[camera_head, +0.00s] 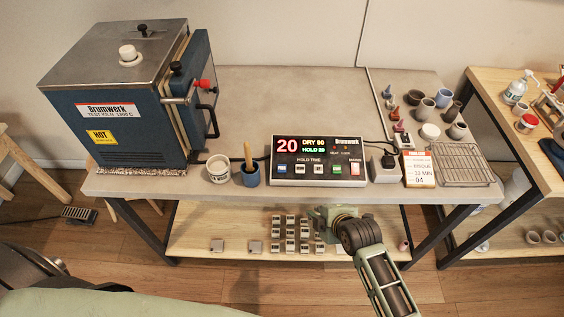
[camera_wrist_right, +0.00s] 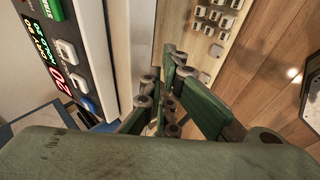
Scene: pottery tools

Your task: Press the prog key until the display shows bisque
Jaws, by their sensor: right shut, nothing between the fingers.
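The kiln controller (camera_head: 317,146) stands near the front edge of the grey bench. Its lit display (camera_head: 301,147) reads 20 in red, DRY 90 in yellow and HOLD 20 in green. Below it is a row of keys: a blue one (camera_head: 282,169) at the left, white ones, a green one and a red one. The key labels are too small to read, so I cannot tell which is prog. My right gripper (camera_head: 318,214) is shut and empty, in front of and below the controller, apart from it. The right wrist view shows the panel (camera_wrist_right: 92,45) beside the fingers. My left gripper is not in view.
A blue kiln (camera_head: 118,115) stands at the left of the bench. A white tub (camera_head: 218,169) and a blue cup (camera_head: 247,174) with a wooden tool stand left of the controller. A dark-topped block (camera_head: 383,168) is close on its right. Small blocks lie on the lower shelf.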

